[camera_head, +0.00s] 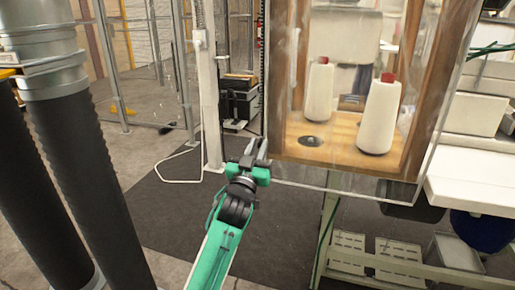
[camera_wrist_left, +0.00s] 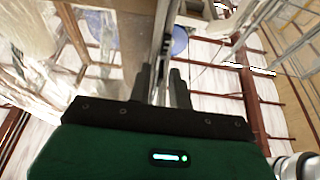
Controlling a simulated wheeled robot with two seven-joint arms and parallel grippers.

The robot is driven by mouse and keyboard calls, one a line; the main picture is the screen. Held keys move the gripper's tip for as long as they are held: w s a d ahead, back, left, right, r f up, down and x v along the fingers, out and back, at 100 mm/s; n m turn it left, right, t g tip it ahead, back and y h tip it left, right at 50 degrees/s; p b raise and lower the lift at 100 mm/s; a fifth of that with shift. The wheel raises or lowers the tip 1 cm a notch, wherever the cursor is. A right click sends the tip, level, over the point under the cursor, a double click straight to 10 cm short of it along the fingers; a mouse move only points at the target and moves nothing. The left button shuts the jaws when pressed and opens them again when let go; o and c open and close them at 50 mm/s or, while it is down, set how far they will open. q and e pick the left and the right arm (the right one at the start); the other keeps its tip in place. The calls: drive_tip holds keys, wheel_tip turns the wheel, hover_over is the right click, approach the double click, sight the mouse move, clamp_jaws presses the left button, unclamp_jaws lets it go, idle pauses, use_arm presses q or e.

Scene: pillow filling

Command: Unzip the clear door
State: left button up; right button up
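The clear door (camera_head: 345,60) is a transparent panel on the front of a wooden-framed cabinet in the head view. A dark, narrow zipper strip (camera_head: 262,60) runs down its left edge. My left gripper (camera_head: 256,148), on a green arm, is at the lower end of this strip, by the door's lower left corner. In the left wrist view its two dark fingers (camera_wrist_left: 163,85) are apart with a narrow gap, and a strip (camera_wrist_left: 163,40) runs away beyond them. I see no pull tab clearly, and cannot tell whether the fingers touch the strip. My right gripper is not in view.
Two white thread cones (camera_head: 378,118) stand inside the cabinet behind the door. A metal post (camera_head: 208,100) stands left of the gripper. Thick black ribbed hoses (camera_head: 85,170) fill the left side. A white shelf (camera_head: 470,185) juts out at the right. Dark mat (camera_head: 270,235) lies below.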

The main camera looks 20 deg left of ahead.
use_arm(q)
drive_tip(key=shift+o, duration=0.3)
drive_tip(key=shift+s, duration=0.1)
drive_tip(key=v, duration=1.3)
drive_tip(key=shift+s+f, duration=0.15)
drive_tip(key=shift+s, duration=0.15)
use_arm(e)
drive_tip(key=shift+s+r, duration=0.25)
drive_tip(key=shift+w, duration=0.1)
